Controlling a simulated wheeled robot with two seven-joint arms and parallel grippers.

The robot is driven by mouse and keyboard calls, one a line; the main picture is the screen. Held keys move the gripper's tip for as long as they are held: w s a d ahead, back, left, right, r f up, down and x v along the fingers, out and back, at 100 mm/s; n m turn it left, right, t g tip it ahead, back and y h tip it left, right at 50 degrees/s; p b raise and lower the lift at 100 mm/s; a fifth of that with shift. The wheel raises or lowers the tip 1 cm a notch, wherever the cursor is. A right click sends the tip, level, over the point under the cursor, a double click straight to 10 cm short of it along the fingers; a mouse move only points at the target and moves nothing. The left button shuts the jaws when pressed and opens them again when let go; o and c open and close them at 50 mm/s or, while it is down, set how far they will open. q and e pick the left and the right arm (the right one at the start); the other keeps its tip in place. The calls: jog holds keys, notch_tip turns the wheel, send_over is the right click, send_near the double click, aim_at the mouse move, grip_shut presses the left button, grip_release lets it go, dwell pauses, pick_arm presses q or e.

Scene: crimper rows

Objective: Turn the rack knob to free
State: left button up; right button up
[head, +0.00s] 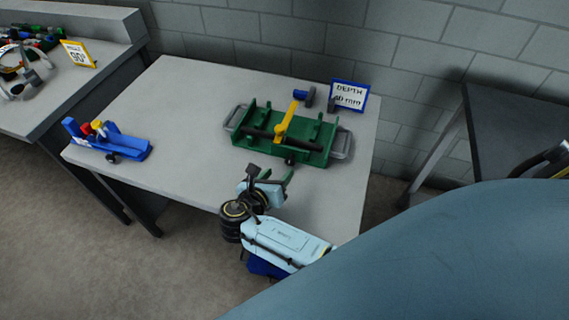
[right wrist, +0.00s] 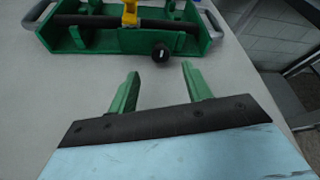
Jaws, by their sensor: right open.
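A green rack (head: 254,151) with grey end handles stands on the table, a black bar and a yellow lever (head: 286,122) across it. A round black knob (head: 290,161) sticks out from its front side; it also shows in the right wrist view (right wrist: 160,52). My right gripper (head: 277,175) is open and empty in front of the rack. In the right wrist view its green fingers (right wrist: 160,75) point towards the knob, which lies just beyond the tips, apart from them. The knob's setting cannot be read. My left gripper is not in view.
A blue rack (head: 125,147) with coloured handles and its own black knob stands at the table's left. A blue-framed sign (head: 349,95) reading "DEPTH" and a blue-and-black tool (head: 304,96) stand behind the green rack. The table (head: 185,100) between the racks is clear.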

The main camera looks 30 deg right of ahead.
jog(key=v, duration=0.6)
jog(key=shift+r+p, duration=0.1)
jog(key=shift+p, duration=0.25)
